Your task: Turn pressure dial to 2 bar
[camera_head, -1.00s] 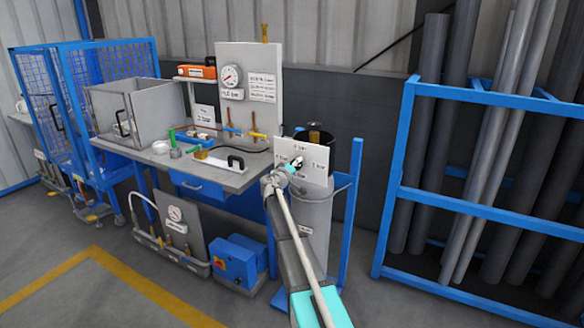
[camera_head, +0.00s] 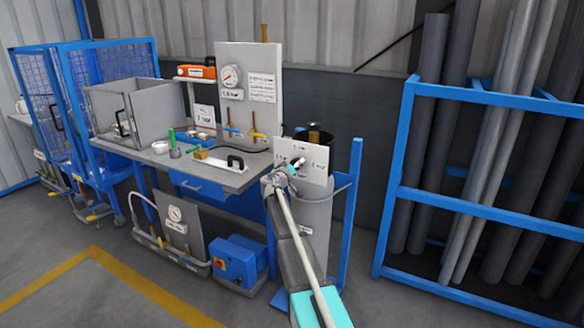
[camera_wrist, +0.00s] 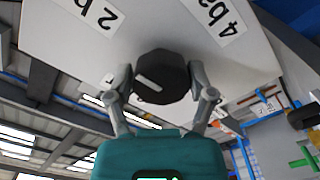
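The pressure dial is a dark, many-sided knob (camera_wrist: 160,77) with a white pointer mark, seen in the wrist view. The mark lies toward the left of the picture. The knob stands on a white plate (camera_wrist: 150,28) with upside-down labels, "2 b…" (camera_wrist: 100,10) at upper left and "4 ba…" (camera_wrist: 215,15) at upper right. My gripper (camera_wrist: 160,80) has one finger on each side of the knob, apparently touching it. In the head view the plate (camera_head: 318,160) is at the bench's right end, and my gripper (camera_head: 290,168) partly hides it and the knob.
A round gauge (camera_head: 231,76) with a small blurred readout (camera_head: 232,94) is on the upright panel left of the dial. The workbench (camera_head: 225,178) holds fittings and a black handle. A blue pipe rack (camera_head: 400,190) stands at right, with open floor before it.

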